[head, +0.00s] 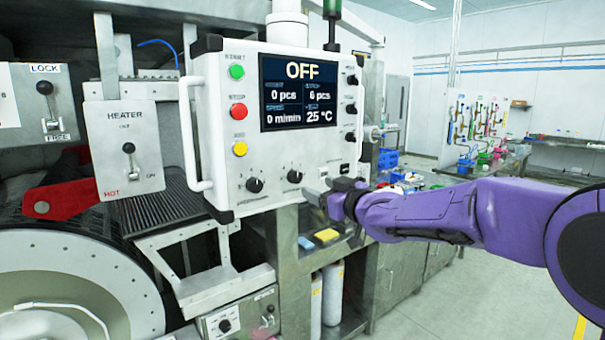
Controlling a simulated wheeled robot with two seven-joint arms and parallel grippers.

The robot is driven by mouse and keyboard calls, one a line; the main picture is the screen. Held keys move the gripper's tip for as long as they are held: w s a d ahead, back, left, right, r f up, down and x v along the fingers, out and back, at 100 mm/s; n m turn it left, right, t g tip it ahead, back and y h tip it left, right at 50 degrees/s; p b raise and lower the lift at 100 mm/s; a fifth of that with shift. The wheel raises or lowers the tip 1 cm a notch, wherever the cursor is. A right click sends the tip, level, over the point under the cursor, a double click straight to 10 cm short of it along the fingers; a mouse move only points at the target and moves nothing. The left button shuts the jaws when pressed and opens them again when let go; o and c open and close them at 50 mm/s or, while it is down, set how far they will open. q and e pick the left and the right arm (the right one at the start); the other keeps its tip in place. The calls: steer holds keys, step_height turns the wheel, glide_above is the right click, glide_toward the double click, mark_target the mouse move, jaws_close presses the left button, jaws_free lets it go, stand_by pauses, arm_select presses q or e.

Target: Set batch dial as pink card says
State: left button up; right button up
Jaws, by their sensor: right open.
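A white control panel (222,155) faces me with a dark screen (298,92) that reads OFF, 0 pcs, 6 pcs, 0 m/min and 25 °C. Two black dials sit along its lower edge, a left dial (254,185) and a right dial (294,176). Their labels are too small to read, so I cannot tell which is the batch dial. My right gripper (316,189) is open and empty, just right of and below the right dial, apart from it as far as I can tell. I see no pink card. My left gripper is out of view.
Green, red and yellow buttons (238,110) line the panel's left side, beside a white handle (190,135). A heater box (124,150) with a lever and a large drum (75,290) stand left. A yellow block (327,236) lies on the shelf below. The floor at right is clear.

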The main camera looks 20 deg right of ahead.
mark_target(298, 180)
steer(key=p+x, duration=0.3)
steer(key=x, duration=0.4)
steer(key=shift+w+a+f, duration=0.1)
steer(key=shift+w+a, duration=0.05)
steer(key=shift+w, duration=0.2)
steer(key=shift+w+a+f, duration=0.1)
steer(key=shift+w, duration=0.3)
steer(key=c, duration=1)
